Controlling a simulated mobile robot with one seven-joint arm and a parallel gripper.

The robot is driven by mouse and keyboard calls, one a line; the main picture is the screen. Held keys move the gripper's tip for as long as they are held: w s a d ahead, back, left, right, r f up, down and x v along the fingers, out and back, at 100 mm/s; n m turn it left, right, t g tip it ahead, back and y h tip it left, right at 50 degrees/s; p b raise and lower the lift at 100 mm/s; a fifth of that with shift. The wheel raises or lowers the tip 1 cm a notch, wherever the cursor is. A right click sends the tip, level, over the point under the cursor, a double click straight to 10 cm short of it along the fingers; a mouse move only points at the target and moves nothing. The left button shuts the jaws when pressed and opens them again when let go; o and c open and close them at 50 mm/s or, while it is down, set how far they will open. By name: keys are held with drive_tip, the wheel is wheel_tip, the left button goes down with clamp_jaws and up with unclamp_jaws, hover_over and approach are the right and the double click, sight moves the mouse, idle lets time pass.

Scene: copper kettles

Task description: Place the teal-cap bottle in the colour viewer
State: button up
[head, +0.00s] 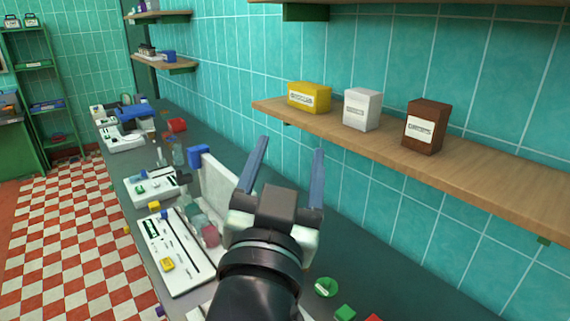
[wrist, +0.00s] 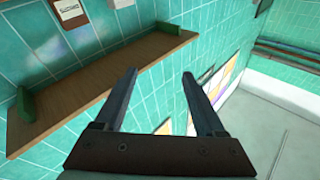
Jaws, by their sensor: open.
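My gripper (head: 291,145) is open and empty, raised above the counter with its two fingers pointing up and away toward the tiled wall. It also shows open in the wrist view (wrist: 158,73), with nothing between the fingers. Some small bottle-like items (head: 177,152) stand on the counter left of my gripper; they are too small to tell whether one has a teal cap. White devices stand along the counter, one with a long slotted panel (head: 172,252) and a smaller one (head: 150,187) behind it. I cannot tell which thing is the colour viewer.
A wooden shelf (head: 500,181) on the right wall holds a yellow box (head: 309,97), a white box (head: 362,110) and a brown box (head: 425,127). A green round item (head: 326,287) and a green block (head: 345,313) lie right of my arm. The checkered floor is clear.

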drive_tip(key=s+r+n+t+y, duration=0.1)
drive_tip(key=s+r+n+t, duration=0.1)
drive_tip(key=s+r, duration=0.3)
drive_tip(key=s+r+n+t+y, duration=0.2)
drive_tip(key=s+r+t, duration=0.3)
drive_tip(key=r, duration=0.9)
drive_tip(key=shift+s+a, duration=0.2)
drive_tip(key=shift+s, duration=0.6)
